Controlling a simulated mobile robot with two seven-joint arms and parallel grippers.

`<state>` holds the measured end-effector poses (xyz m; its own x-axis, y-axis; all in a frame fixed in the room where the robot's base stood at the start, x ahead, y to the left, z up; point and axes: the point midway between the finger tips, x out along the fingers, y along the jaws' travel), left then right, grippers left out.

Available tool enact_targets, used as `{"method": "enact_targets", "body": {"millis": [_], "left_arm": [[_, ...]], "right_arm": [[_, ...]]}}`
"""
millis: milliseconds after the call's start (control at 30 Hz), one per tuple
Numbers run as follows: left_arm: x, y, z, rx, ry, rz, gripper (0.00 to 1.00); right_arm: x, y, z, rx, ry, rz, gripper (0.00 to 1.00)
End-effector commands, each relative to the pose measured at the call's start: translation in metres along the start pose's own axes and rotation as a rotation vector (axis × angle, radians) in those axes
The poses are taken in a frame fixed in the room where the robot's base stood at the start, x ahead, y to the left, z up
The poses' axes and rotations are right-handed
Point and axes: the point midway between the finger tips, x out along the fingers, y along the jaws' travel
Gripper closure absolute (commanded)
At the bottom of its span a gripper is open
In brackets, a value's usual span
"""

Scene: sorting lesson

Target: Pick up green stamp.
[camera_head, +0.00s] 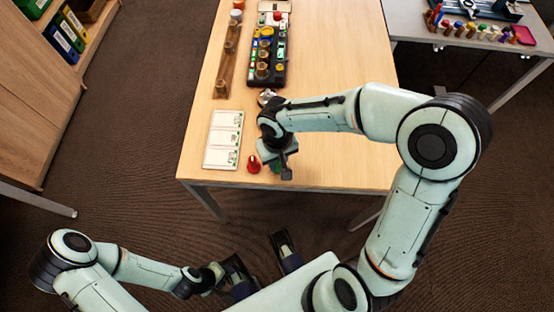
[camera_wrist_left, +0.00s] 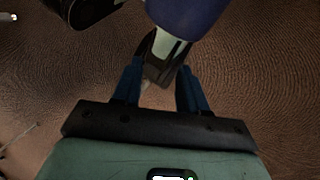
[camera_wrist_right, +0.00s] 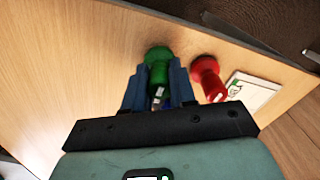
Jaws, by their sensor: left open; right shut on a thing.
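The green stamp (camera_wrist_right: 158,62) is between the fingers of my right gripper (camera_wrist_right: 160,85) in the right wrist view, and the fingers are shut on it. In the head view a little green of the stamp (camera_head: 276,168) shows beside my right gripper (camera_head: 281,168), near the table's front edge; the rest is hidden by the gripper. A red stamp (camera_head: 254,164) stands just left of it, and it also shows in the right wrist view (camera_wrist_right: 208,77). My left gripper (camera_wrist_left: 160,85) is open and empty, low in front of the table and over the carpet.
A white card with pictures (camera_head: 223,140) lies on the table (camera_head: 330,60) left of the stamps. A dark tray (camera_head: 282,75) with several coloured items and a wooden rack (camera_head: 222,75) are further back. The table's right part is clear.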

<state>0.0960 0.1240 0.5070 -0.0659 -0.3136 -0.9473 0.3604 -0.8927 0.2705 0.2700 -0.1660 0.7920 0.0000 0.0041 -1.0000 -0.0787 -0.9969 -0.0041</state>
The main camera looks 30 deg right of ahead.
Motion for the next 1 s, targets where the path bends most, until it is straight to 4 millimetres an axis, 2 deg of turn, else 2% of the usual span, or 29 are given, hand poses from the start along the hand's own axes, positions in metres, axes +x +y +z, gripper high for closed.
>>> {"method": "enact_targets", "body": {"millis": [167, 400, 600, 800, 1000], "left_arm": [[-0.007, 0.001, 0.003, -0.001, -0.008, -0.002, 0.57], [-0.017, 0.003, 0.01, -0.002, -0.028, -0.006, 0.57], [-0.023, 0.004, 0.013, -0.004, -0.04, -0.008, 0.57], [-0.026, 0.004, 0.015, -0.005, -0.046, -0.01, 0.57], [-0.027, 0.004, 0.016, -0.005, -0.048, -0.011, 0.57]], "right_arm": [[-0.035, -0.001, -0.001, 0.001, 0.007, -0.002, 1.0], [-0.105, -0.001, -0.002, 0.001, 0.009, -0.002, 1.0], [-0.155, -0.001, -0.001, 0.001, 0.005, -0.002, 1.0], [-0.182, -0.001, 0.0, -0.001, 0.003, -0.002, 1.0], [-0.19, -0.001, 0.0, -0.001, 0.001, -0.001, 1.0]]}}
